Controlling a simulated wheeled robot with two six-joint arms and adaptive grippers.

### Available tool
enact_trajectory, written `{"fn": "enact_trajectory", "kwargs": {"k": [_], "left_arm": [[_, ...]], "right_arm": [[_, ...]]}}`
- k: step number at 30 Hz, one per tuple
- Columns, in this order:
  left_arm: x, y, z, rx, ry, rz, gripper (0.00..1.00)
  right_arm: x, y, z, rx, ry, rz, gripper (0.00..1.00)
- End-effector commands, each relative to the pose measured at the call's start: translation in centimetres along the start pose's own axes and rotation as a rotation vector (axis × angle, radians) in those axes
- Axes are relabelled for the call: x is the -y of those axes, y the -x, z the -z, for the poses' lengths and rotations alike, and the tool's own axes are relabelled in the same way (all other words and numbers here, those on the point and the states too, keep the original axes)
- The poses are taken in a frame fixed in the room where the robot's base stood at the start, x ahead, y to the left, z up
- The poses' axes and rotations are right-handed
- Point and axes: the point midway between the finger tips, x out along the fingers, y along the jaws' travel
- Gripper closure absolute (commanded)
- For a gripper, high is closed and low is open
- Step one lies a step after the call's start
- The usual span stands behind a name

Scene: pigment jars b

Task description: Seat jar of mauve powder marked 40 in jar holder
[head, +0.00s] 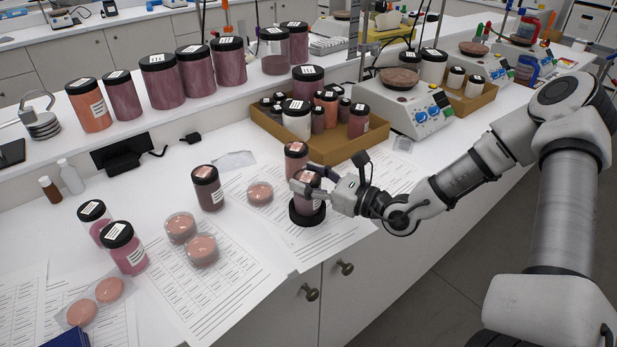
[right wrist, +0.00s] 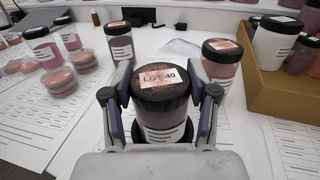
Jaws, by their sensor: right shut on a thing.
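The jar of mauve powder marked 40 (head: 306,206) stands upright at the black ring-shaped jar holder (head: 307,221) on the bench. Its lid label reads "LOT 40" in the right wrist view (right wrist: 160,77). My right gripper (head: 309,191) is shut on this jar, with one finger on each side of it, as the right wrist view shows. The holder's dark rim is around the jar's foot; whether the jar rests fully on the bottom is hidden. My left gripper is not in view.
A dark mauve jar (head: 208,190) stands left of the holder, and a reddish jar (head: 296,156) close behind. A cardboard tray (head: 345,150) of jars lies behind right. Petri dishes (head: 260,193) and paper sheets lie to the left. The bench's front edge is near the holder.

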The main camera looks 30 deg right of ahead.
Motion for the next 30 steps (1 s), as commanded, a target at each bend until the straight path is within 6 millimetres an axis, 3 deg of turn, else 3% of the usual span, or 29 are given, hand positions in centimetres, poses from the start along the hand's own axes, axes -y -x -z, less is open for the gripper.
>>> {"fn": "enact_trajectory", "kwargs": {"k": [2,3,5,6,17,20,30], "left_arm": [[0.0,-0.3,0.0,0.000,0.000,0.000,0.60],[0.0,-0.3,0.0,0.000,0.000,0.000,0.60],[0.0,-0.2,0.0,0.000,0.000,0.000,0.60],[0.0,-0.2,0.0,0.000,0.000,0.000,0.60],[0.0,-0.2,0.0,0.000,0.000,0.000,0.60],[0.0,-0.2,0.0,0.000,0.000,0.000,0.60],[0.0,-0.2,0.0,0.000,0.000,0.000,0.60]], "right_arm": [[0.0,0.0,0.3,0.001,0.000,0.000,1.00],[0.0,0.0,0.3,0.001,0.000,0.000,0.38],[0.0,0.0,0.2,0.001,0.000,0.000,0.17],[0.0,0.0,0.2,0.001,0.000,0.000,0.12],[0.0,0.0,-0.1,0.001,0.000,0.001,0.12],[0.1,0.0,-1.3,0.006,0.000,0.003,0.12],[0.1,0.0,-8.1,0.008,0.000,0.000,0.12]]}}
